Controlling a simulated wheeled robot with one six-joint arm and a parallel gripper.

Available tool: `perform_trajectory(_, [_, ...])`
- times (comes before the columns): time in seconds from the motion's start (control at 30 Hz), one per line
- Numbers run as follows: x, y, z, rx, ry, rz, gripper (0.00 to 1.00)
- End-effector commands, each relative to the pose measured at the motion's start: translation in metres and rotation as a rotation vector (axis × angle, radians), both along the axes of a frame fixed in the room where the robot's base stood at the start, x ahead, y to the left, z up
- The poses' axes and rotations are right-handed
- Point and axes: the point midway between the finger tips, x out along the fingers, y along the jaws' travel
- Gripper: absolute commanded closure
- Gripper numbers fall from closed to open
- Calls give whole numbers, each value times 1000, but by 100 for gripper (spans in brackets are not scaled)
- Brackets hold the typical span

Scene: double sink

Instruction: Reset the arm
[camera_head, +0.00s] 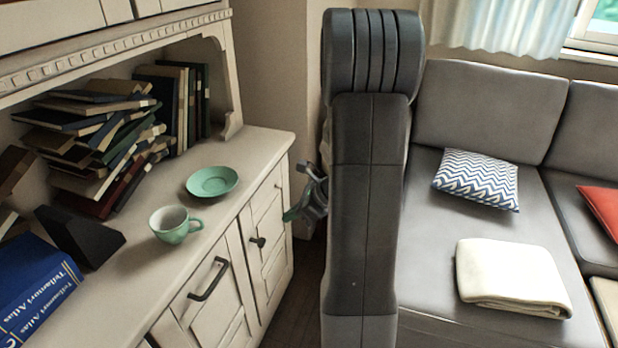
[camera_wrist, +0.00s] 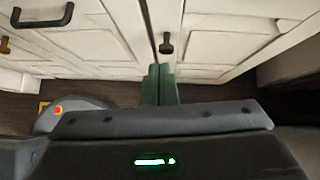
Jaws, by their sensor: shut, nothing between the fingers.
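My gripper (camera_wrist: 159,72) shows in the wrist view with its two green fingers together and nothing between them. It points toward the white cabinet doors, close to a small dark knob (camera_wrist: 166,43). In the head view, my gripper (camera_head: 289,215) shows partly at the right side of the cabinet, beside the door and below the counter top. The large dark column of my own body stands in the middle of that view and hides much of the arm.
A green cup (camera_head: 174,225) and a green saucer (camera_head: 212,181) stand apart on the cabinet top (camera_head: 270,143). Piled books (camera_head: 95,135) and a blue atlas (camera_head: 38,290) are at left. A grey sofa (camera_head: 480,105) with a folded cream blanket (camera_head: 512,274) is at right.

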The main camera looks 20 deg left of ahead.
Motion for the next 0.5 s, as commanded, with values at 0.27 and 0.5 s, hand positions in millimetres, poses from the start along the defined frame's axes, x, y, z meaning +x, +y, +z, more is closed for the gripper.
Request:
perform_trajectory(0.27, [0, 0, 0, 0, 0, 0, 100])
perform_trajectory(0.5, [1, 13, -16, -1, 2, 2, 100])
